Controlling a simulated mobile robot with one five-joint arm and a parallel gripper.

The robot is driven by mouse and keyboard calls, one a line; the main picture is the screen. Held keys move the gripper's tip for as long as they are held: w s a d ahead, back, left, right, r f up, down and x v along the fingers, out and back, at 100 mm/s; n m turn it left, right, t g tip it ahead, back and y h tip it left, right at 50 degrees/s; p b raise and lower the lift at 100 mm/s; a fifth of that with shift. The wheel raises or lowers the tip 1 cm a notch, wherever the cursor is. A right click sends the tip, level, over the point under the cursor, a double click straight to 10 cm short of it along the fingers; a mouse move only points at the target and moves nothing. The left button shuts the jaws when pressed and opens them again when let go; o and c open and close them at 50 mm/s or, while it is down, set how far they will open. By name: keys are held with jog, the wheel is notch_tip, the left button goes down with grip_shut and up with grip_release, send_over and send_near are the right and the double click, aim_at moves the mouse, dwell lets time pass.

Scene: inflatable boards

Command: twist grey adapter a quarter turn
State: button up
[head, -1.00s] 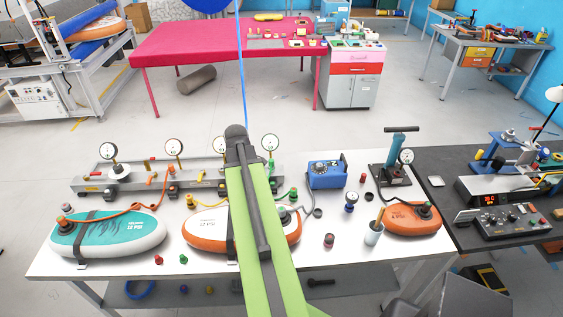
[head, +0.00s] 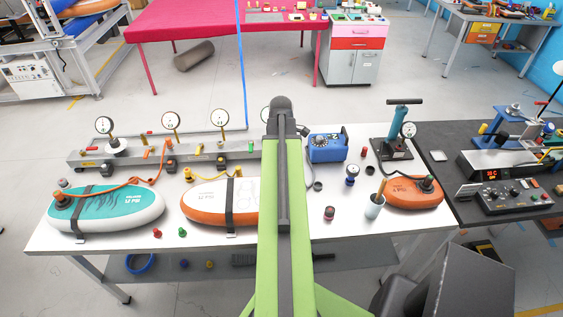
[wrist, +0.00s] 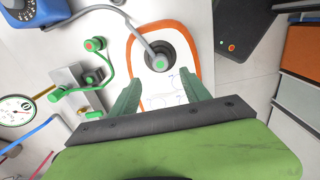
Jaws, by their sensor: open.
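The grey adapter (wrist: 158,62) sits in the dark round valve of an orange-rimmed white board (wrist: 140,50), upper centre in the wrist view. A grey hose leads up and left from it. My gripper (wrist: 159,76) is open, its two green fingers apart and pointing toward the adapter, with nothing between them. I cannot tell the exact height gap. In the head view the board (head: 205,203) lies mid-bench, but my arm covers its right end and the adapter. My gripper's fingers are hidden there too.
A blue pump box (head: 327,148) stands right of my arm. A manifold with gauges (head: 172,158) runs behind the boards; green fittings (wrist: 95,44) show left of the adapter. A teal board (head: 110,207) lies left, an orange one (head: 405,193) right. A cup (head: 374,207) stands nearby.

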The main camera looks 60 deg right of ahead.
notch_tip(320, 180, down, 10)
jog(key=b, duration=0.8)
jog(key=shift+f+b, duration=0.2)
jog(key=shift+b, duration=0.15)
jog(key=shift+r, duration=0.1)
jog(key=shift+c, duration=0.4)
grip_shut()
jog(key=c, duration=0.5)
grip_release()
grip_shut()
jog(key=n, duration=0.5)
